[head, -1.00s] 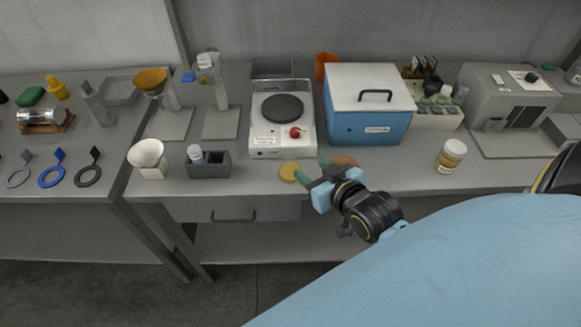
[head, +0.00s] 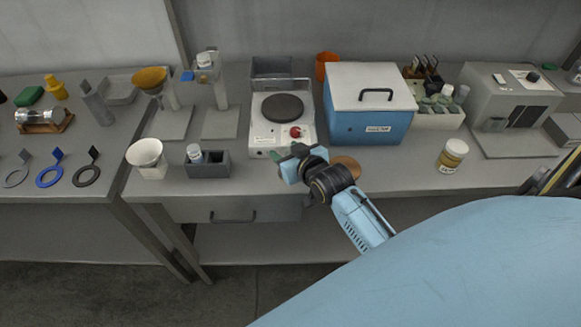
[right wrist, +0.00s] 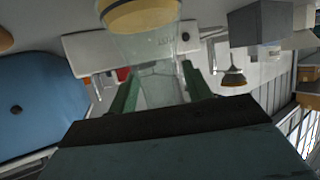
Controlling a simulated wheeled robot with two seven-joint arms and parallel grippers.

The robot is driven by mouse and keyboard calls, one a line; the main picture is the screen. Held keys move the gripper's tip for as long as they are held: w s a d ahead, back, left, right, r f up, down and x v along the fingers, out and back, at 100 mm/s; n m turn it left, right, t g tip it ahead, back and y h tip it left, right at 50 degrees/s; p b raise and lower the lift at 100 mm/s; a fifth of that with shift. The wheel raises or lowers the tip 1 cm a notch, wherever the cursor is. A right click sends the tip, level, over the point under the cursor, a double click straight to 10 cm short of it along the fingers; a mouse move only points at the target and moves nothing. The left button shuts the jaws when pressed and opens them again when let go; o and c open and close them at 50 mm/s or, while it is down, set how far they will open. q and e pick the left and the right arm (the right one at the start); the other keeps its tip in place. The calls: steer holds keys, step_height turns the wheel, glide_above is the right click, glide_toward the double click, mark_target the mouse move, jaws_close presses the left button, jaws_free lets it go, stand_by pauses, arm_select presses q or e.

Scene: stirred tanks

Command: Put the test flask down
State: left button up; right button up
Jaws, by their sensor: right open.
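The test flask (right wrist: 152,48) is clear glass with a yellow layer at its wide end. In the right wrist view it is at the top middle, its narrower part reaching down between the green fingers. My right gripper (head: 288,161) is open, with its fingers to either side of the flask's narrow part; I cannot tell whether they touch it. In the head view the gripper is at the bench's front, just before the hot plate (head: 268,137), and mostly hides the flask. My left gripper is not in view.
A brown round disc (head: 346,166) lies just right of the gripper. The blue box (head: 368,124) stands behind it. The bench front between disc and jar is clear.

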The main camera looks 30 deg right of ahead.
jaws_close()
steer(key=shift+r, duration=0.1)
